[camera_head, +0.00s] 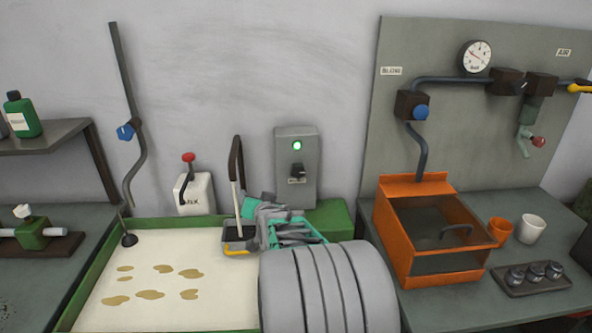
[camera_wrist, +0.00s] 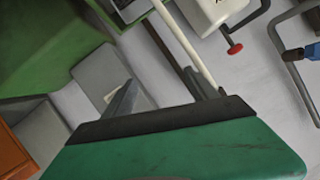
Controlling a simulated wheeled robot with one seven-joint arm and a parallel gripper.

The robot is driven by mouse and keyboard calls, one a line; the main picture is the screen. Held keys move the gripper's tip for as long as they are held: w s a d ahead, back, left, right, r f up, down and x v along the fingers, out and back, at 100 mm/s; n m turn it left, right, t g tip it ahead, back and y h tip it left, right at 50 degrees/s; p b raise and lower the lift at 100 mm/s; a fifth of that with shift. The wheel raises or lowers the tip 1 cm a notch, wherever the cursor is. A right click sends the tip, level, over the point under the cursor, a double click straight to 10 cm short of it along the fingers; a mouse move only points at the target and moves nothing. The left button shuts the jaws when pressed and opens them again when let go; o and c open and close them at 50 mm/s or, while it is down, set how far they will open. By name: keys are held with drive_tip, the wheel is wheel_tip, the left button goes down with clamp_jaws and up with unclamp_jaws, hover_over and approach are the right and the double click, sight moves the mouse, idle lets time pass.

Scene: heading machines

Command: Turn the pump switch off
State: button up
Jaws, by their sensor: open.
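The pump switch appears to be the grey wall box (camera_head: 309,158) in the middle of the head view. Its green lamp (camera_head: 297,146) is lit, and a black knob (camera_head: 297,171) sits below it above a small label. My gripper (camera_head: 264,211) is below and left of this box, apart from the knob in the picture. In the wrist view my gripper (camera_wrist: 160,88) has its fingers spread with nothing clearly between them. A grey box (camera_wrist: 95,70), probably the switch box, is behind the left finger there; its knob cannot be made out.
A dark-handled pale rod (camera_head: 236,165) stands in a small yellow-edged tray (camera_head: 238,249) close to my gripper. A white box with a red-knobbed lever (camera_head: 189,175) is left. A green-rimmed pan (camera_head: 215,312) lies below. An orange bin (camera_head: 393,238) stands right.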

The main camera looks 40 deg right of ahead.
sight(300, 172)
drive_tip(key=s+d+m+h, duration=0.1)
drive_tip(key=d, duration=0.3)
drive_tip(key=s+d+r+m+h, duration=0.1)
drive_tip(key=d+m+h, duration=0.1)
drive_tip(key=d, duration=0.3)
drive_tip(key=s+d+r+m+t+h, duration=0.1)
drive_tip(key=s+d+h, duration=0.1)
drive_tip(key=d, duration=0.2)
drive_tip(key=shift+s+d, duration=0.1)
drive_tip(key=shift+d, duration=0.05)
drive_tip(key=p+x, duration=0.1)
drive_tip(key=x, duration=0.5)
drive_tip(key=shift+w+d+p, duration=0.2)
drive_tip(key=shift+w+p, duration=0.1)
drive_tip(key=shift+w, duration=0.05)
drive_tip(key=shift+c, duration=0.6)
drive_tip(key=c, duration=1.2)
drive_tip(key=shift+c, duration=0.2)
